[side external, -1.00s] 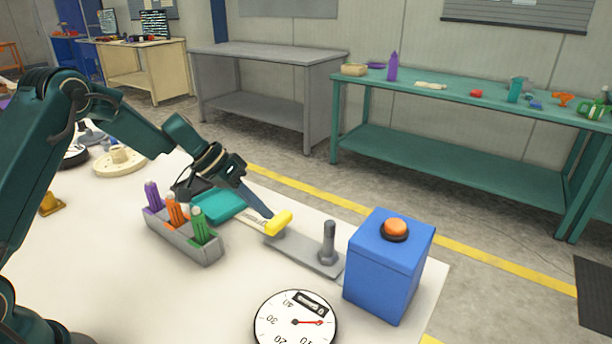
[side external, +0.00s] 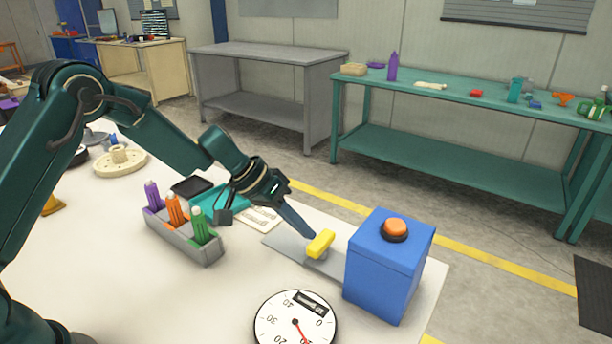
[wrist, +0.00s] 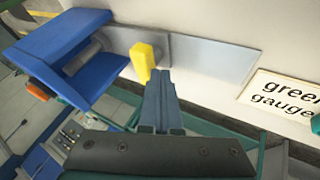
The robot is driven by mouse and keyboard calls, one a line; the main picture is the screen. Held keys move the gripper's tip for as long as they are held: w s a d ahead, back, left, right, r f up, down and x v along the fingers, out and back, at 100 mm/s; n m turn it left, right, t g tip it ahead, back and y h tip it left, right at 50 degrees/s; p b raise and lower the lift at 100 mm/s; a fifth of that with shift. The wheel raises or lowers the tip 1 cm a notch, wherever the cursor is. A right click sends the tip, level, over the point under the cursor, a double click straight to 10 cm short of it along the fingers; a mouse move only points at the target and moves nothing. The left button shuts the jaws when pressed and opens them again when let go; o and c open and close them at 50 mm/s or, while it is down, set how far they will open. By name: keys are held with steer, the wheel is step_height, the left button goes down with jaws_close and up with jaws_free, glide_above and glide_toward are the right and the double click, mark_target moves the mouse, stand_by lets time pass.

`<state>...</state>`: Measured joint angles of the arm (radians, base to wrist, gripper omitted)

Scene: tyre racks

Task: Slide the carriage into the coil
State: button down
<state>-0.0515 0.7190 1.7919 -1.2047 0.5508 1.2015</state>
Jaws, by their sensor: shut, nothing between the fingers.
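The yellow grip (side external: 320,243) of the carriage stands over the grey plate (side external: 282,246), close to the left side of the blue box (side external: 385,275), which I take for the coil. In the wrist view the yellow grip (wrist: 143,58) and a grey cylinder (wrist: 85,57) at the blue box (wrist: 60,40) show along the plate. I cannot tell how far the cylinder is inside; the side view hides it. My gripper (side external: 312,238) is shut and empty, its tips right beside the grip on the side away from the box. The tips (wrist: 160,75) seem to touch it.
A round dial (side external: 295,322) lies in front of the box. A grey holder (side external: 180,235) with purple, orange and green pieces stands left. An orange button (side external: 395,228) tops the box. A "green gauge" label (wrist: 285,95) lies beside the plate.

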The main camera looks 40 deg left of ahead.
steer(key=a, duration=0.4)
steer(key=shift+a+r, duration=0.3)
steer(key=shift+a, duration=0.05)
steer(key=v, duration=0.8)
steer(key=s+d+r+m+y, duration=0.1)
steer(key=s+d+r+m, duration=0.2)
steer(key=s+d+r, duration=0.55)
steer(key=s+a+f+n+y, duration=0.2)
steer(key=s+a, duration=0.1)
steer(key=s, duration=0.4)
steer(key=s+a+f+n+t+y, duration=0.1)
steer(key=s+a+n+y, duration=0.1)
steer(key=s, duration=0.5)
steer(key=shift+a+f+y, duration=0.4)
